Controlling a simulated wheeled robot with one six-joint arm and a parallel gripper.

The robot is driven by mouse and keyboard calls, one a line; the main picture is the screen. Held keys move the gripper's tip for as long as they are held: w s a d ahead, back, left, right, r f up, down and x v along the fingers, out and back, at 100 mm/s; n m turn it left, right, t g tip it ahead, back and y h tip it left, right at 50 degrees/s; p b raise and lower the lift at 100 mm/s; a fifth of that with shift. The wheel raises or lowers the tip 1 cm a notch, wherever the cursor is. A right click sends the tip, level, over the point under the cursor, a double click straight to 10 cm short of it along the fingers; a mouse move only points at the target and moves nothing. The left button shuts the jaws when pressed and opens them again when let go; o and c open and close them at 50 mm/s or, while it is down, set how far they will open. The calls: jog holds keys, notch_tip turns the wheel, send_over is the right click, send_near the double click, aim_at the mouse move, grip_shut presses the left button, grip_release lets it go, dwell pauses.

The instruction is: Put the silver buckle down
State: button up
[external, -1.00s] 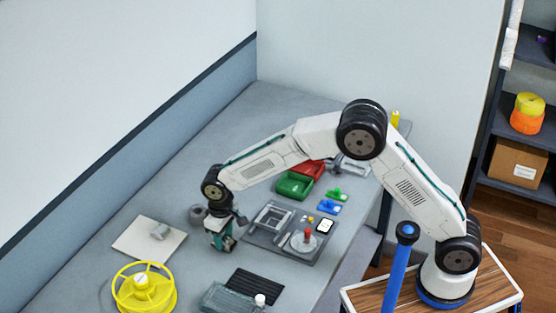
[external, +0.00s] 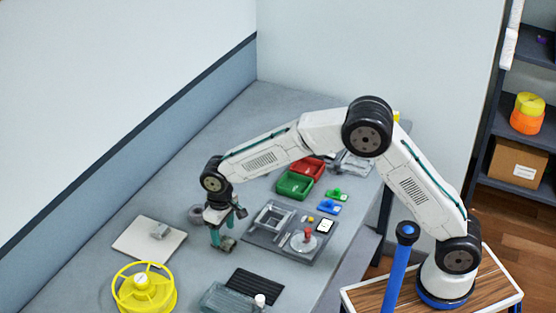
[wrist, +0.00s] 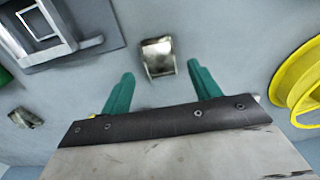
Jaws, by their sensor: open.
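The silver buckle (wrist: 158,57) lies on the grey table, just beyond my fingertips in the wrist view. My gripper (wrist: 160,73) is open, its two teal fingers spread to either side of the buckle's near end. In the external view my gripper (external: 228,229) points down low over the table, left of the dark fixture tray. The buckle (external: 229,243) shows there as a small greyish piece at the fingertips. Nothing is visibly gripped. I cannot tell the exact gap between the fingers and the buckle.
A dark tray (external: 262,240) with a metal frame is to the right. A yellow spool (external: 121,299) and a pale plate (external: 128,241) are to the left. Another small metallic piece (wrist: 25,118) lies at left.

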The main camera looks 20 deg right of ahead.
aim_at(224, 240)
notch_tip(224, 240, up, 9)
jog(key=w+d+r+m, duration=0.15)
jog(key=d+r, duration=0.25)
jog(key=d, duration=0.5)
jog(key=w+d+r+m, duration=0.1)
jog(key=w+d+r, duration=0.2)
jog(key=d+r, duration=0.35)
jog(key=s+d+r+m, duration=0.1)
jog(key=s+d, duration=0.2)
jog(key=d, duration=0.7)
jog(key=s+d+r+m, duration=0.1)
jog(key=s+d, duration=0.3)
jog(key=d, duration=0.7)
jog(key=s+d+r+m+t, duration=0.1)
jog(key=s+d+m, duration=0.1)
jog(key=d, duration=0.9)
jog(key=shift+s+d, duration=0.25)
jog(key=shift+s, duration=0.65)
jog(key=shift+o, duration=0.5)
jog(key=s+d+f+m, duration=0.2)
jog(key=s+d+f, duration=0.2)
jog(key=s+d, duration=0.3)
jog(key=s, duration=0.3)
jog(key=shift+s+d+f, duration=0.3)
jog(key=shift+s+d, duration=0.05)
jog(key=shift+s, duration=0.05)
jog(key=shift+m, duration=0.25)
jog(key=shift+a, duration=0.1)
